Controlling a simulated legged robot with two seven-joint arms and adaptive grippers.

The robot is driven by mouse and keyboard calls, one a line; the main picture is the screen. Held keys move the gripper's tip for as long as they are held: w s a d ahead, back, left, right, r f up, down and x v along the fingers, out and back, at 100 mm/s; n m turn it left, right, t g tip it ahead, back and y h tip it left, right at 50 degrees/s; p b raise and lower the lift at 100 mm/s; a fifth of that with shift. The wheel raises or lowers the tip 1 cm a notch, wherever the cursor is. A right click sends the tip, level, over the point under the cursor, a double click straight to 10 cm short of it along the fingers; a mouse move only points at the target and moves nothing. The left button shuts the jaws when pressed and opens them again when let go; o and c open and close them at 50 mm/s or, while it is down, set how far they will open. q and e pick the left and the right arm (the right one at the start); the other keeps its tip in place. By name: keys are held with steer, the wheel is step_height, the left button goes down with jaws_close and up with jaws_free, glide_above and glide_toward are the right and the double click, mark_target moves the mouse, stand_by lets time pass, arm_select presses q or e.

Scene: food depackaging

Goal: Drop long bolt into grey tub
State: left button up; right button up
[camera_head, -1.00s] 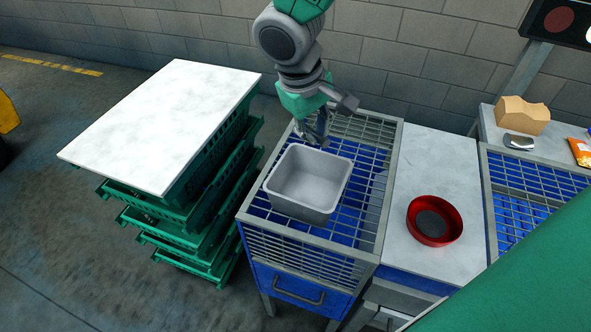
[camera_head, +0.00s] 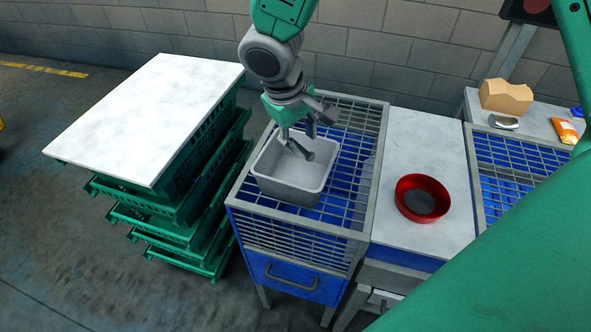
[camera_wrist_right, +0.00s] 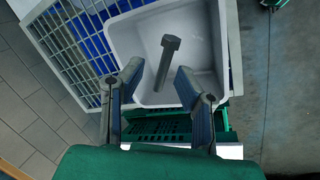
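The grey tub (camera_head: 288,190) stands on the wire-mesh top of a blue cage. It also fills much of the right wrist view (camera_wrist_right: 215,40). My right gripper (camera_head: 298,134) is above the tub opening, its fingers pointing down. In the right wrist view its two fingertips (camera_wrist_right: 159,76) are spread apart. The long dark bolt (camera_wrist_right: 163,63) shows just beyond and between them, against the tub's inside, with a visible gap to each finger. In the head view the bolt (camera_head: 299,149) is tilted below the fingers; whether it touches the tub is unclear. My left gripper is not in view.
A red round bowl (camera_head: 406,205) with a dark inside stands on the pale counter to the right. Green crates (camera_head: 190,215) under a white board (camera_head: 140,115) are stacked at the left. A cardboard box (camera_head: 506,97) and an orange packet (camera_head: 565,131) lie at the far right.

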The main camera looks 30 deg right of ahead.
steer(key=shift+w+a, duration=0.15)
steer(key=shift+a, duration=0.25)
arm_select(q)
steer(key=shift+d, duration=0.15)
arm_select(e)
steer(key=v, duration=1.1)
steer(key=shift+d+r, duration=0.15)
steer(key=shift+r, duration=0.15)
